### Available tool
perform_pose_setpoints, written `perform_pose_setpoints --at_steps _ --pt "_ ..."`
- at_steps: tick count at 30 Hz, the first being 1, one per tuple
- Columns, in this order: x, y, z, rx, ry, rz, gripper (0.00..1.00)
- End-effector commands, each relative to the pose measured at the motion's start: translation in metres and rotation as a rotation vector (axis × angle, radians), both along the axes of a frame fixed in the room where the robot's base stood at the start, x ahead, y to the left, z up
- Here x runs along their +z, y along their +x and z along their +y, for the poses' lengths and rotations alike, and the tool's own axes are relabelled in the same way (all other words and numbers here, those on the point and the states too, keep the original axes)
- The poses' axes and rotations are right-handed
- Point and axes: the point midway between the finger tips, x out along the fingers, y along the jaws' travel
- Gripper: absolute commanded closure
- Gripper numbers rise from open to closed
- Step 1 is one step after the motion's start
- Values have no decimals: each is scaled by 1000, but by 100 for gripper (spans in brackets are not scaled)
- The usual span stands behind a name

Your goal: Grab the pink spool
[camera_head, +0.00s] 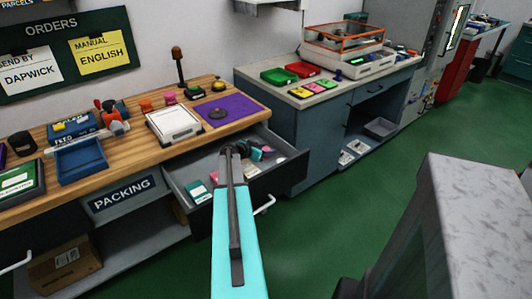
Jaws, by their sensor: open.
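My gripper (232,150) shows small and dark at the far end of my cyan arm, over the open drawer (180,176) of the packing bench. It is open, and I see nothing held in it. A small pink thing (267,149) lies in the drawer just right of my gripper, beside a teal thing (254,155). It may be the pink spool, but it is too small to tell its shape. Another small pink item (170,98) stands on the wooden bench top. My arm hides part of the drawer's inside.
The wooden bench (130,152) holds a blue tray (81,160), a white scale (174,123) and a purple mat (226,108). A grey bench (310,118) with coloured boxes stands behind to the right. A grey metal block (470,215) is near at right. Green floor (330,225) lies clear between.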

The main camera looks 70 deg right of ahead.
Motion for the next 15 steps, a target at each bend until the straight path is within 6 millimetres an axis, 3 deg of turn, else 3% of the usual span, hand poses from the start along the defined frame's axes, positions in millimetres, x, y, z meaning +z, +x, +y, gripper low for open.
perform_pose_setpoints --at_steps 10,15 --pt "0 0 0 0 0 0 53" --pt "0 0 0 0 0 0 80"
